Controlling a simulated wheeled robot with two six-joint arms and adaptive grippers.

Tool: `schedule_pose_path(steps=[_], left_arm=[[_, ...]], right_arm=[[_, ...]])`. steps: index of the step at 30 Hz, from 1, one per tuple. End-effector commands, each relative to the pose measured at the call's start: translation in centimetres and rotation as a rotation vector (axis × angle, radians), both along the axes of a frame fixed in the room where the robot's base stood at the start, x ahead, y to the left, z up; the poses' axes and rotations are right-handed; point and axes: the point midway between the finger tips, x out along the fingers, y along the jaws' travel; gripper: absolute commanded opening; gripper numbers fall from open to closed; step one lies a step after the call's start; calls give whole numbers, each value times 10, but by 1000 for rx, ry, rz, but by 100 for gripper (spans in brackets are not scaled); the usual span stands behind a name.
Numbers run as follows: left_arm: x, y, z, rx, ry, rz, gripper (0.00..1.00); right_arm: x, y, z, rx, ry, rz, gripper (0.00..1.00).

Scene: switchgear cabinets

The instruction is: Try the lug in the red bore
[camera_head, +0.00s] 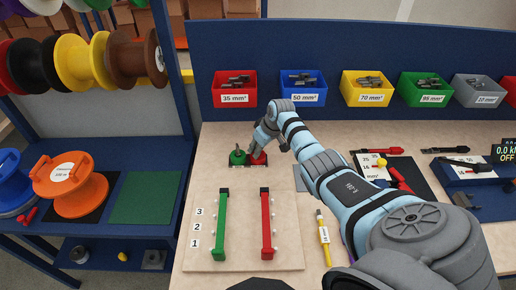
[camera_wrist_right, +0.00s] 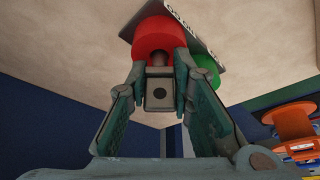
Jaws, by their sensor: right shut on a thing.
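The red bore piece (camera_head: 258,159) stands beside a green one (camera_head: 237,158) on a small dark labelled plate on the bench board. My right gripper (camera_head: 262,143) is directly over the red piece. The green piece (camera_wrist_right: 206,70) shows behind the right finger. My left gripper is not in view.
Labelled bins, including a red 35 mm² bin (camera_head: 234,89) and a blue 50 mm² bin (camera_head: 303,88), line the back. Tools lie on the right; cable spools stand left.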

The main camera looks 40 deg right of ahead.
Motion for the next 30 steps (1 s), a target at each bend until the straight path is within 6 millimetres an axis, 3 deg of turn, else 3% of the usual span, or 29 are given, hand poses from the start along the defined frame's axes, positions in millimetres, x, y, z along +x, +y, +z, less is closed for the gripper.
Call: schedule_pose_path(steps=[3, 4, 8, 16, 20, 30], left_arm=[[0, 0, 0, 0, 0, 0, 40], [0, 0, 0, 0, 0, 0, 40], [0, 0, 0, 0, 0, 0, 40], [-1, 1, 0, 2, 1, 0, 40], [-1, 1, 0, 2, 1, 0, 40], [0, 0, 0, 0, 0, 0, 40]], right_arm=[[0, 0, 0, 0, 0, 0, 0], [0, 0, 0, 0, 0, 0, 25], [0, 0, 0, 0, 0, 0, 44], [0, 0, 0, 0, 0, 0, 44], [-3, -2, 10, -2, -2, -1, 44], [-37, -6, 89, -4, -2, 0, 44]])
